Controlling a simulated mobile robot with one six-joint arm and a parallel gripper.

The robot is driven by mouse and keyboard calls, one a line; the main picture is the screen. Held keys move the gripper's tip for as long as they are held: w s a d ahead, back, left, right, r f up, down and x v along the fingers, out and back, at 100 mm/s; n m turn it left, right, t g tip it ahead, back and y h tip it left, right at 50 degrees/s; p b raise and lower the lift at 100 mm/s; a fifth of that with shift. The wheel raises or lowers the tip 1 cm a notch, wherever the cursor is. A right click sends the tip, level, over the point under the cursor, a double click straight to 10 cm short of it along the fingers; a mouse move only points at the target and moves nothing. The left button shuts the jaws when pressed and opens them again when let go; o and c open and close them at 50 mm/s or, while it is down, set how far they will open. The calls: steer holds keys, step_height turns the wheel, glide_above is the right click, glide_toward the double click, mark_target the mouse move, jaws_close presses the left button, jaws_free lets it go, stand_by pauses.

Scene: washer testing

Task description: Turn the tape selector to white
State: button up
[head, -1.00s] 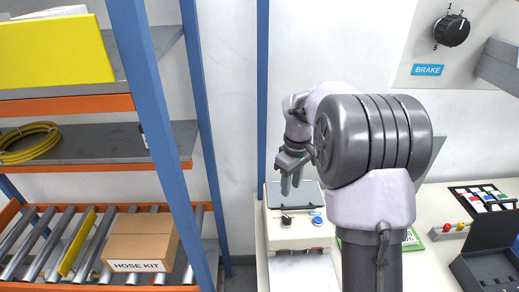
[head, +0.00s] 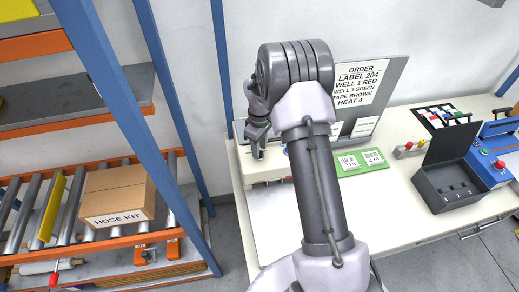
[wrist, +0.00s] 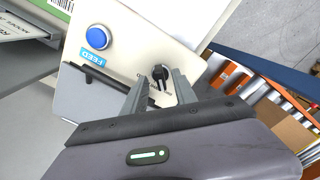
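The tape selector is a small black knob (wrist: 160,73) on the cream panel of the tape machine (wrist: 118,50), near a blue FEED button (wrist: 97,38). In the wrist view my gripper (wrist: 160,82) is open, with one finger on either side of the knob. I cannot tell whether the fingers touch it. In the head view my gripper (head: 258,152) points down at the tape machine (head: 262,171) and hides the knob. The selector's position marks are not readable.
An order sheet (head: 359,85) on a grey board reads TAPE BROWN. A green card (head: 362,161) and an open black box (head: 452,184) stand on the white bench to the right.

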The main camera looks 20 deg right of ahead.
steer(key=shift+f, duration=0.4)
jaws_close()
steer(key=m+b, duration=0.2)
steer(key=m, duration=0.2)
steer(key=shift+a, duration=0.1)
steer(key=m+b, duration=0.1)
steer(key=m, duration=0.3)
steer(key=shift+m, duration=0.3)
steer(key=shift+r+m+b, duration=0.1)
steer(key=shift+m+b, duration=0.2)
